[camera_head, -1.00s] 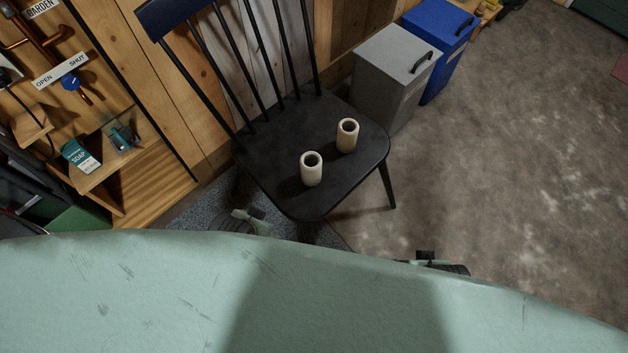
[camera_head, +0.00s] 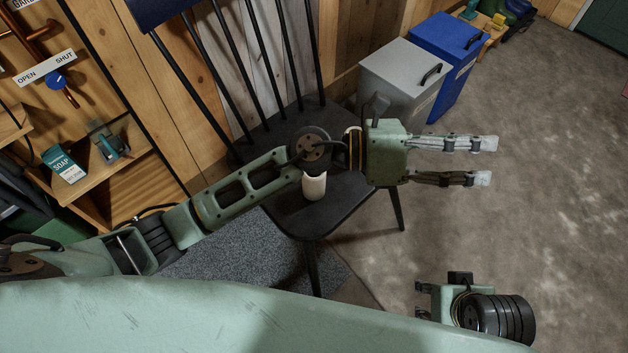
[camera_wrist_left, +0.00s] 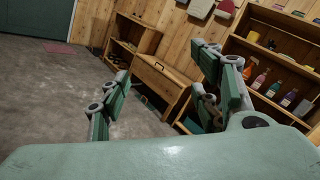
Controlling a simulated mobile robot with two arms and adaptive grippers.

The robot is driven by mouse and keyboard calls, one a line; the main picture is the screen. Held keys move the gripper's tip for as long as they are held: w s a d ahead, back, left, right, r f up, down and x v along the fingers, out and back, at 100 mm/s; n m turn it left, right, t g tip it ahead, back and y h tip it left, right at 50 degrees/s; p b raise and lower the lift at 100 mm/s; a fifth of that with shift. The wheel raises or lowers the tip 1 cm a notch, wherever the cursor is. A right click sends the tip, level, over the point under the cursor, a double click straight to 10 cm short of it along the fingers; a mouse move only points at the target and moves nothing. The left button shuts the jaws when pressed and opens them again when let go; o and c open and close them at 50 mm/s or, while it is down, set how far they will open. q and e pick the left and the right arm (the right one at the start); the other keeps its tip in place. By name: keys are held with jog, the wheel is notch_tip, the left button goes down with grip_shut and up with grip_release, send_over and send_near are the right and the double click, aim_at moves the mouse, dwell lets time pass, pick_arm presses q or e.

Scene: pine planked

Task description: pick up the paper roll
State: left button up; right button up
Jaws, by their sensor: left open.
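A cream paper roll (camera_head: 314,187) stands upright on the black chair's seat (camera_head: 305,220); my left arm covers its top. A second roll seen earlier on the seat is now hidden or nearly hidden behind my left wrist. My left gripper (camera_head: 484,161) is open and empty, reaching past the chair's right side, with its fingers pointing right. In the left wrist view its fingers (camera_wrist_left: 163,62) are apart with no roll between them. My right gripper (camera_head: 424,300) is at the lower right, apart from the chair; its fingers show too little to judge.
A grey bin (camera_head: 395,80) and a blue bin (camera_head: 447,60) stand behind the chair at the right. A wooden shelf with a soap box (camera_head: 64,165) is at the left. Open concrete floor (camera_head: 560,200) lies to the right. The wrist view shows shelves with bottles (camera_wrist_left: 262,78).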

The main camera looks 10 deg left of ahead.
aim_at(315, 181)
pick_arm(q)
jog(key=a+f+m+g+y, duration=0.2)
jog(key=f+m+y, duration=0.2)
jog(key=f, duration=0.4)
jog(key=a+f+m+g+y, duration=0.25)
jog(key=f+m+y, duration=0.2)
jog(key=f, duration=0.35)
jog(key=shift+w+a+f+m+t+y+b, duration=0.1)
jog(key=shift+w+a+f+m+t+y, duration=0.25)
jog(key=shift+w+a+f+y, duration=2.1)
jog(key=shift+a+f+m+t+y+b, duration=0.15)
jog(key=shift+a+f+m+y, duration=0.65)
jog(key=shift+a, duration=3.7)
jog(key=shift+w+a+f+t+y+b, duration=0.1)
jog(key=shift+w+a+f+t+y, duration=0.15)
jog(key=shift+w+a+f+y, duration=2.3)
jog(key=shift+h, duration=0.55)
jog(key=s+a+f, duration=0.2)
jog(key=s, duration=0.1)
jog(key=shift+f+b, duration=0.1)
jog(key=shift+b, duration=0.3)
jog(key=c, duration=1.1)
pick_arm(e)
jog(key=shift+s, duration=0.2)
jog(key=shift+r, duration=0.1)
